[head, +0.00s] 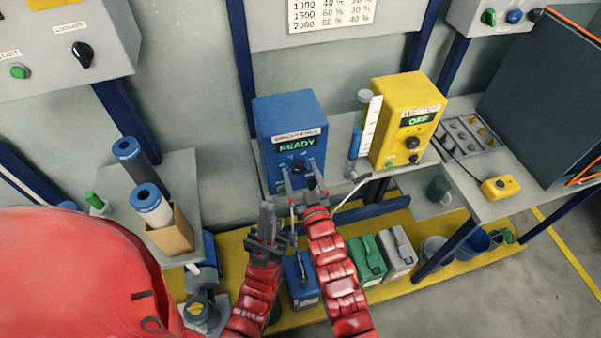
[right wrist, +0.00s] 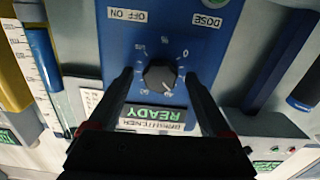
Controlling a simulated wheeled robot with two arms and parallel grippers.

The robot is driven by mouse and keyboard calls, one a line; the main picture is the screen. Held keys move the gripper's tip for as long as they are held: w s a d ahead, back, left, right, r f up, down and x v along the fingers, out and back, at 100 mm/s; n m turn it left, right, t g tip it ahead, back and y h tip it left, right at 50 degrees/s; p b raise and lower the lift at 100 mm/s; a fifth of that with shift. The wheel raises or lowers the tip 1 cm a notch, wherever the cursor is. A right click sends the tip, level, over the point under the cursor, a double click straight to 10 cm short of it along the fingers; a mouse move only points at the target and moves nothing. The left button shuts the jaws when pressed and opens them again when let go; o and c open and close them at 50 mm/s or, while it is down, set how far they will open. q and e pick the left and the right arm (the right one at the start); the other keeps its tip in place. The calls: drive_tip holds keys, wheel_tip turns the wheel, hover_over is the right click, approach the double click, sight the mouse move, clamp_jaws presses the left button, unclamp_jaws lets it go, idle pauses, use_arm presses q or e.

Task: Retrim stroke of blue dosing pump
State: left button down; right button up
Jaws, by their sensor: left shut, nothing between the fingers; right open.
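The blue dosing pump (head: 267,120), labelled BRIGHTENER, stands on the shelf and its green display reads READY. Its black stroke knob (head: 299,167) is on the front below the display. In the right wrist view, upside down, the knob (right wrist: 160,75) sits inside a ring of scale marks on the blue front. My right gripper (head: 303,180) is open at the pump front, its fingers on either side of the knob with visible gaps. My left gripper (head: 267,215) is shut and empty, lower and to the left, in front of the shelf.
A yellow pump (head: 408,95) showing OFF stands to the right, with a graduated cylinder (head: 360,130) between the pumps. Blue-capped filters (head: 150,205) stand at left. Blue, green and grey canisters (head: 398,250) stand on the yellow floor tray below.

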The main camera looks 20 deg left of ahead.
drive_tip(key=b+v, duration=0.4)
drive_tip(key=v, duration=1.3)
drive_tip(key=shift+d, duration=0.1)
